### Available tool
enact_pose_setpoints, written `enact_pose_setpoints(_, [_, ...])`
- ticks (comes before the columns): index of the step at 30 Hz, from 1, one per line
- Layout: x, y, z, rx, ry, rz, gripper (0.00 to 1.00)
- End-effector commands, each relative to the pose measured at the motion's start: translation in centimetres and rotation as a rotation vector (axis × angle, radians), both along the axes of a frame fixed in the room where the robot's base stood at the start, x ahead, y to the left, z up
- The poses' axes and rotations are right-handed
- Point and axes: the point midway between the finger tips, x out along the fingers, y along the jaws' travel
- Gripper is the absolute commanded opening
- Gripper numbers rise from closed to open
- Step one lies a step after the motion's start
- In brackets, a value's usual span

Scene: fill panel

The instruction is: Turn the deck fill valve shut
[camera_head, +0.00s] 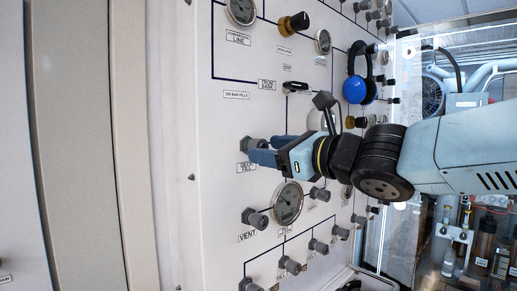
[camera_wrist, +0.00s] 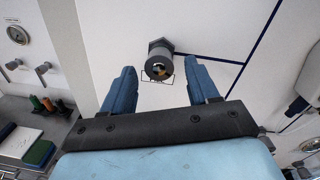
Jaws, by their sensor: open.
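The deck fill valve (camera_head: 246,144) is a dark grey knob on the white panel, next to a label that appears to read DECK FILL (camera_head: 246,167). My blue fingers partly cover it in the head view. In the wrist view my gripper (camera_wrist: 163,70) is open, with one finger to each side of the valve. Neither finger visibly touches it.
A round gauge (camera_head: 288,203) and the vent valve (camera_head: 257,219) sit below on the panel. A blue headset (camera_head: 358,85) hangs to the upper right. Several other knobs and gauges crowd the panel. Bare panel lies left of the valve.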

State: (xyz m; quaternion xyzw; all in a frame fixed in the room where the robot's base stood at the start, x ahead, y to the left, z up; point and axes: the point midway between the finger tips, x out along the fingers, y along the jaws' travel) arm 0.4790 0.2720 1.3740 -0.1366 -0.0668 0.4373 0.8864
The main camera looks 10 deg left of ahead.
Motion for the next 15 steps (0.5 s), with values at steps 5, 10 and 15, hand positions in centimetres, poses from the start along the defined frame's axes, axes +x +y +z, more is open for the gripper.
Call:
enact_pose_setpoints(5, [1.1, 1.4, 0.0, -0.001, 0.001, 0.000, 0.59])
enact_pose_setpoints(10, [1.6, 2.1, 0.0, 0.001, 0.001, 0.000, 0.59])
enact_pose_setpoints(15, [1.7, 2.3, 0.0, 0.000, 0.000, 0.000, 0.59])
